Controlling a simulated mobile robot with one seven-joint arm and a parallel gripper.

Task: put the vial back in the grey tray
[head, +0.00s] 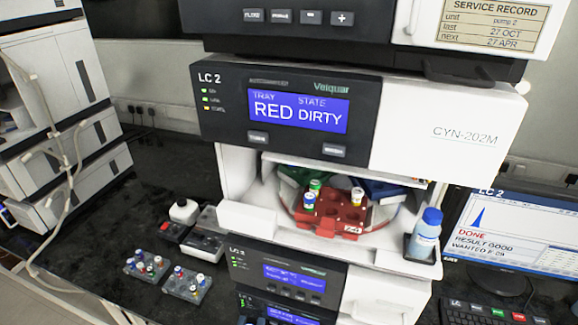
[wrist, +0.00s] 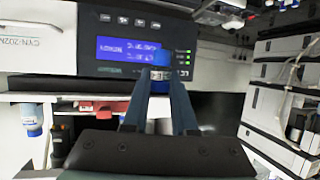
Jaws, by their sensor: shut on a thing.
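My gripper (wrist: 160,88) is shut on a vial (wrist: 161,73) with a blue cap and a pale label, held between the two fingertips in the wrist view. The cap points up in that view. In the head view I cannot clearly make out the gripper. Two small grey trays stand on the dark bench at lower left: one grey tray (head: 136,273) and another grey tray (head: 178,291) nearer. Each holds several vials with coloured caps. The held vial is apart from both trays.
An open bay in the LC 2 stack holds a red tray (head: 325,227) with a few vials, with green and blue trays behind. A blue-capped bottle (head: 427,232) stands at its right. The display (head: 299,110) reads RED, DIRTY. A monitor (head: 515,238) is at right.

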